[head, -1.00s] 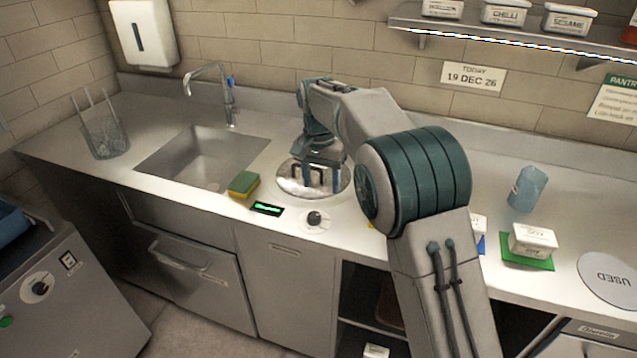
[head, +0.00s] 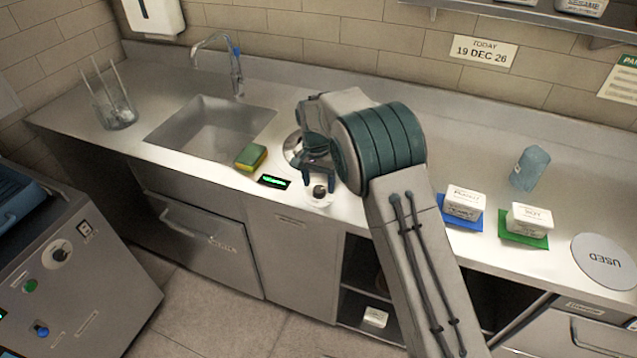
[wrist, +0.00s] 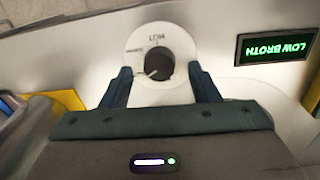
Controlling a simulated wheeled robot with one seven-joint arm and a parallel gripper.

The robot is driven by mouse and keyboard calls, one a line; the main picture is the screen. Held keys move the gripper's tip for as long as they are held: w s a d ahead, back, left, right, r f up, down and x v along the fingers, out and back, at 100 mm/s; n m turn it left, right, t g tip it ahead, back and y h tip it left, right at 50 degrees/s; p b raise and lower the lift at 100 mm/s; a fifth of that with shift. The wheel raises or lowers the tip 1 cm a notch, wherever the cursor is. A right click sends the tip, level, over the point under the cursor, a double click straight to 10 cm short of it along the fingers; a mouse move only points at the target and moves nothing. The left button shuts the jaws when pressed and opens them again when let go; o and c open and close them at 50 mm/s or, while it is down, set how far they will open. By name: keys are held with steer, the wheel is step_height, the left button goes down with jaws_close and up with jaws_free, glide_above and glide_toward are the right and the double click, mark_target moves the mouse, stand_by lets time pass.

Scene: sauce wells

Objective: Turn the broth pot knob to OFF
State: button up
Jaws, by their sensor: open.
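The broth pot knob (head: 319,191) is a dark round knob on a white dial plate at the counter's front edge. In the wrist view the knob (wrist: 160,62) sits on its pale dial (wrist: 180,38), where a LOW label shows; the other marking is too blurred to read. A light mark on the knob points to the lower left there. My gripper (wrist: 163,80) is open, one finger on each side of the knob; I cannot tell whether they touch it. In the head view my gripper (head: 319,178) is just above and behind the knob. The round broth pot (head: 291,150) is partly hidden by my arm.
A green-lit display (head: 274,181) reading LOW BROTH in the wrist view and a yellow-green sponge (head: 251,156) lie left of the knob. The sink (head: 205,128) is farther left.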

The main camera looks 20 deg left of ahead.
steer(key=shift+f, duration=0.85)
steer(key=c, duration=1)
steer(key=shift+o, duration=0.2)
steer(key=shift+n, duration=0.4)
steer(key=n+b, duration=0.3)
steer(key=n, duration=0.1)
steer(key=shift+n, duration=0.3)
steer(key=n+b, duration=0.1)
steer(key=n, duration=0.5)
steer(key=shift+s+r+t+b, duration=0.1)
steer(key=shift+t+b, duration=0.2)
steer(key=shift+n, duration=0.4)
